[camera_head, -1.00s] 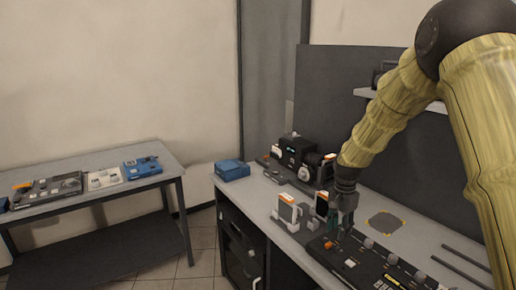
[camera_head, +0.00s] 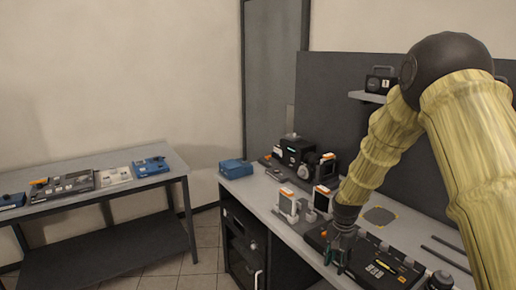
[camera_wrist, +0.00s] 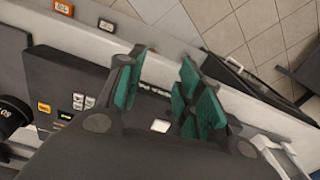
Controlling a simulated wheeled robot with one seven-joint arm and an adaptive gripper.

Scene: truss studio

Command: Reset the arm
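My gripper (camera_head: 340,262) hangs from my arm over the near front edge of the grey workbench (camera_head: 265,195), beside a black control panel (camera_head: 375,262) with white and orange buttons. In the wrist view my gripper (camera_wrist: 160,95) shows two green-padded fingers spread apart, with nothing between them. The black panel (camera_wrist: 60,65) lies behind and left of the fingers in that view. Whether the fingers touch anything is not clear, but they appear apart from the panel.
White-and-orange devices (camera_head: 288,205) stand on the bench left of my arm. A blue box (camera_head: 236,168) is at its far corner. A dark divider with a shelf (camera_head: 368,97) rises behind. A second table (camera_head: 110,185) stands left; tiled floor (camera_head: 207,240) lies between.

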